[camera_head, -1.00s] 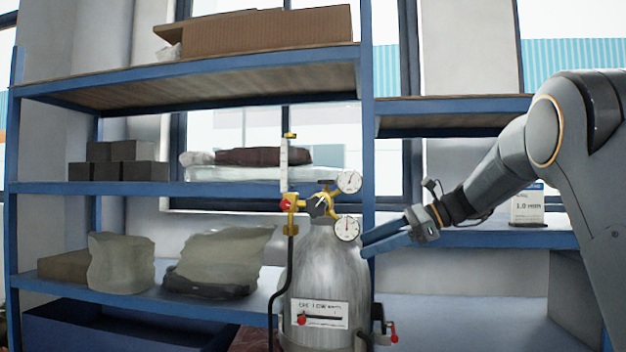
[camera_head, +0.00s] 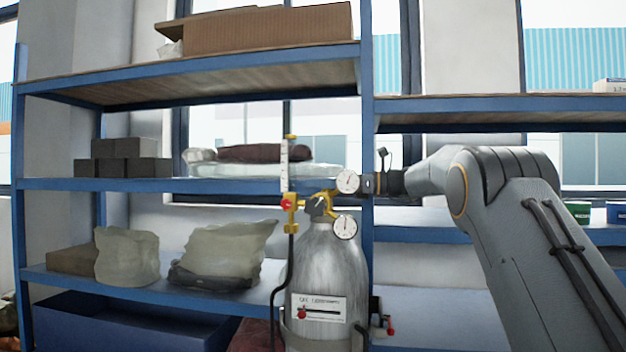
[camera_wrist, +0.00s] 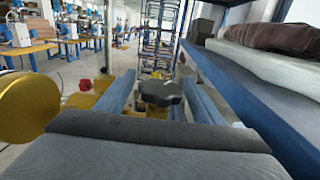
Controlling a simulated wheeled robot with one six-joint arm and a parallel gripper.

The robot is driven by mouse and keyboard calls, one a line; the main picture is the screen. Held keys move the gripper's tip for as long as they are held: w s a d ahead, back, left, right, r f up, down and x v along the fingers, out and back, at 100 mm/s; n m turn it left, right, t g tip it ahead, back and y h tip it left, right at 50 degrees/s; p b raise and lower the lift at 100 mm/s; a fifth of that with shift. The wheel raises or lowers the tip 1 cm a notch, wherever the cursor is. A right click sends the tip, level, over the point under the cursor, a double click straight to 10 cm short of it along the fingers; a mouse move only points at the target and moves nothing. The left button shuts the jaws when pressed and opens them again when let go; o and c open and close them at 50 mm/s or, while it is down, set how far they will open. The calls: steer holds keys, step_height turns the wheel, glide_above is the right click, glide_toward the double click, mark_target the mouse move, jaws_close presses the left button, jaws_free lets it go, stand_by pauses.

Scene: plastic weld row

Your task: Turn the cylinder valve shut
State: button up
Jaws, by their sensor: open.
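The grey gas cylinder (camera_head: 328,262) stands upright in front of the shelf in the head view, with a brass regulator, two round white gauges (camera_head: 348,181) and a flow tube (camera_head: 285,165) on top. In the wrist view, the black valve knob (camera_wrist: 160,92) lies between the two blue fingers of my open gripper (camera_wrist: 158,77). I see a gap on each side of the knob, but cannot tell whether a finger touches it. In the head view my gripper is mostly hidden behind the upper gauge, at the cylinder's top right.
Close on the left of the wrist view is a round yellow-brass part (camera_wrist: 26,108). A blue shelf edge (camera_wrist: 255,105) runs along the right, near the right finger. Blue shelving (camera_head: 150,188) with bags and boxes stands around the cylinder.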

steer(key=shift+w+a, duration=0.15)
steer(key=shift+a, duration=0.65)
steer(key=c, duration=1)
steer(key=shift+w+m+t+h+b, duration=0.25)
steer(key=shift+m+t+h+b, duration=0.2)
steer(key=shift+m+t, duration=0.9)
steer(key=shift+c, duration=0.2)
steer(key=shift+w+d+m+t+h+b, duration=0.2)
steer(key=shift+m+t+h+b, duration=0.25)
steer(key=shift+t, duration=0.55)
steer(key=shift+w+d+m+t+h+b, duration=0.1)
steer(key=shift+w+m+t+h+b, duration=0.3)
steer(key=shift+t, duration=0.55)
steer(key=shift+s, duration=0.15)
steer(key=o, duration=1)
steer(key=shift+o, duration=0.2)
step_height(320, 180, up, 10)
steer(key=b, duration=0.2)
